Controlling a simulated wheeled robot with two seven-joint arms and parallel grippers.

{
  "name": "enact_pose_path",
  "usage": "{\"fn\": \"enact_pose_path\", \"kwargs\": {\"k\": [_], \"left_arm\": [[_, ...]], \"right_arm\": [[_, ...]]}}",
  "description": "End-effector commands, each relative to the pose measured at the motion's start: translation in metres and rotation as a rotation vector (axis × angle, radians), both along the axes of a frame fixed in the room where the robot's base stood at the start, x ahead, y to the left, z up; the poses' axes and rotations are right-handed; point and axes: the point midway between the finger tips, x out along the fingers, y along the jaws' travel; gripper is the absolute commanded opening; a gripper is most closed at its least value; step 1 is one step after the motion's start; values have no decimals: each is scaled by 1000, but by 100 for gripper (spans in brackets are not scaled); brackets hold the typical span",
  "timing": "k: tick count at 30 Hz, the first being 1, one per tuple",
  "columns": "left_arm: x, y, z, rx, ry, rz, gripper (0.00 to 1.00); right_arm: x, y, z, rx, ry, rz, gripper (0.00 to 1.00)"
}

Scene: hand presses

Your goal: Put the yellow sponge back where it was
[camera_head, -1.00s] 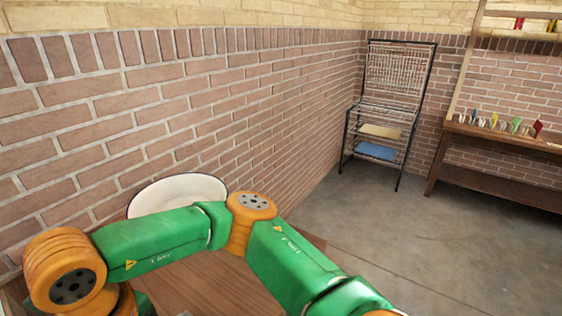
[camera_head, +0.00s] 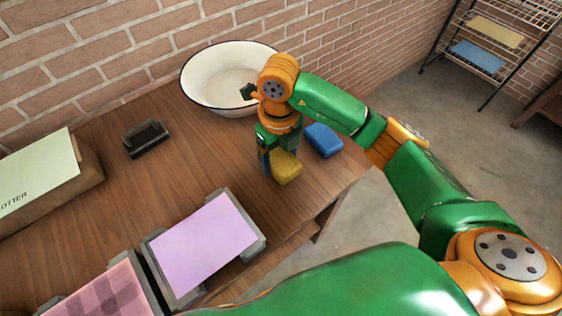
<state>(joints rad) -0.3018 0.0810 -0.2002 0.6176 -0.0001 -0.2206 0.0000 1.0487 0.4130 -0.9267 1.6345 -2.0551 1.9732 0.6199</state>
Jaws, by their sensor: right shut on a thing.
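The yellow sponge (camera_head: 288,169) is at the right part of the wooden table, close to the tabletop; I cannot tell whether it touches the wood. My right gripper (camera_head: 280,163) points down and is shut on it, hiding part of its left and far side. A blue sponge (camera_head: 323,140) lies on the table just to the right of and behind the yellow one, apart from it. My left gripper is not in view.
A white basin (camera_head: 205,75) with a dark rim stands behind my right gripper. A black holder (camera_head: 146,138), a blotter box (camera_head: 38,180), a frame with a lilac sheet (camera_head: 205,245) and one with a pink checked sheet (camera_head: 105,298) occupy the table (camera_head: 200,155). A wire rack (camera_head: 490,50) stands far right.

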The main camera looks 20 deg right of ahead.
Motion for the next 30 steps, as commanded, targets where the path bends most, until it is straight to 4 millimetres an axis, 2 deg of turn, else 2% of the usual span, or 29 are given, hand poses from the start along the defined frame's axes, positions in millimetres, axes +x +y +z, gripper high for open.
{"fn": "enact_pose_path", "kwargs": {"k": [5,8,18,19,21,30], "left_arm": [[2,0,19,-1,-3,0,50],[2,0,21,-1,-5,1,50],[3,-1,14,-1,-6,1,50],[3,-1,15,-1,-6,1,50],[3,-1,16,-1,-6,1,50],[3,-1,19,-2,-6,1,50]], "right_arm": [[7,-4,-23,-3,4,1,24],[8,-4,-37,-2,-1,2,24],[8,-3,-45,-2,-4,3,24],[8,-3,-43,-1,-4,3,84],[8,-3,-42,-1,-4,3,100],[9,-3,-36,0,-5,3,100]]}}
